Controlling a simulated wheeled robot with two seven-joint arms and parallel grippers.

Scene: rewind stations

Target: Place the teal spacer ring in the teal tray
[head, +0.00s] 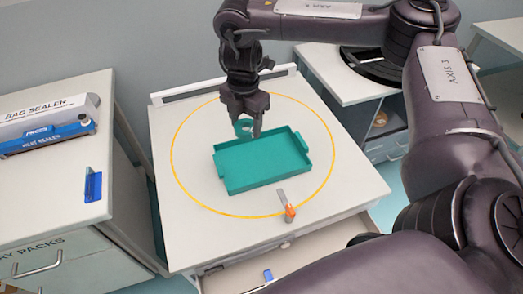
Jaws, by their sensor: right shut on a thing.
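The teal tray (262,180) lies on the middle table, inside a yellow circle. The teal spacer ring (243,128) is at my right gripper (248,130), over the far left edge of the tray. My right gripper points down and is shut on the ring. Part of the ring is hidden by the fingers. From this angle I cannot tell how high the ring is above the tray. My left gripper is not in view.
A small orange and grey item (287,207) lies in front of the tray. An open drawer (305,259) below the table holds a blue item (268,275). A bag sealer (45,123) stands on the left cabinet. The tabletop (180,220) around the tray is mostly clear.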

